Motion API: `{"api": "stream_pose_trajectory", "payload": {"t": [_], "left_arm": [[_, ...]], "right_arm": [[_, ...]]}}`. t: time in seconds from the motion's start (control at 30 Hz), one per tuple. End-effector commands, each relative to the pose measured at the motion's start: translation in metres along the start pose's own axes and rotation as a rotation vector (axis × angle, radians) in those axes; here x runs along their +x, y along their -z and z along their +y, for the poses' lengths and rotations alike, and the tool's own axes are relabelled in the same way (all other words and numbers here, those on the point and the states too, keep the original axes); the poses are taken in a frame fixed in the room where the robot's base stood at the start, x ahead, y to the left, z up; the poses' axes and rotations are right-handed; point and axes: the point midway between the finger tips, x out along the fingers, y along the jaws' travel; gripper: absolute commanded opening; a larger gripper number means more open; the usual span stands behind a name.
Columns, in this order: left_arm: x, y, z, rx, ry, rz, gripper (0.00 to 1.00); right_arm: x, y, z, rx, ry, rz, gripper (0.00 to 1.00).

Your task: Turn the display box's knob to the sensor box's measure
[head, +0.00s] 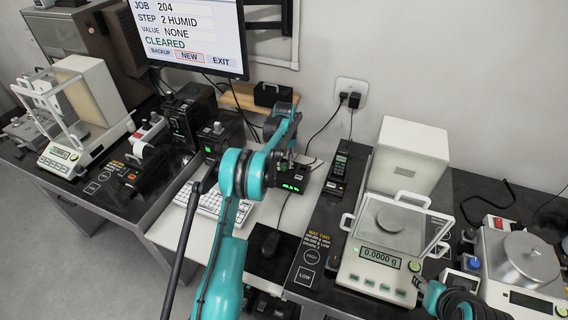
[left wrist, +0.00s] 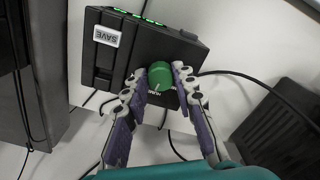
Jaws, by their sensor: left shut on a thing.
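The display box (head: 292,180) is a small black box with lit green characters, on the white middle table in the head view. In the left wrist view the black box (left wrist: 120,62) carries a white SAVE label and a round green knob (left wrist: 160,75). My left gripper (head: 284,160) reaches down to this box. In the left wrist view its two fingers (left wrist: 162,88) are shut on the knob, one on each side. The knob's marking is partly hidden. Black boxes with small green displays (head: 213,138) stand at the back left; I cannot tell which is the sensor box.
The monitor (head: 190,32) reads JOB 204, STEP 2 HUMID, VALUE NONE, CLEARED. A keyboard (head: 212,200) and mouse (head: 268,240) lie near my left arm. A balance (head: 380,255) reading 0.0000 g stands right. Part of my right arm shows at lower right.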

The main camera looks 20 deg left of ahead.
Motion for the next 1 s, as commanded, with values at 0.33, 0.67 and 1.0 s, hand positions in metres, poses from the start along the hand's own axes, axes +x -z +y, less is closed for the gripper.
{"api": "stream_pose_trajectory", "payload": {"t": [0.33, 0.67, 1.0], "left_arm": [[0.0, 0.0003, 0.0005, -0.113, 0.0, 0.001, 0.0], [0.0, 0.0004, 0.0005, -0.126, 0.0, 0.001, 0.0], [0.0, 0.0003, 0.0004, -0.125, 0.0, 0.001, 0.48]], "right_arm": [[-0.0002, 0.0001, 0.0, 0.0, 0.0, 0.0, 0.4], [-0.0002, 0.0002, 0.0, 0.0, 0.0, 0.0, 0.4], [-0.0002, 0.0002, 0.0, 0.0, 0.0, 0.0, 0.4]]}}
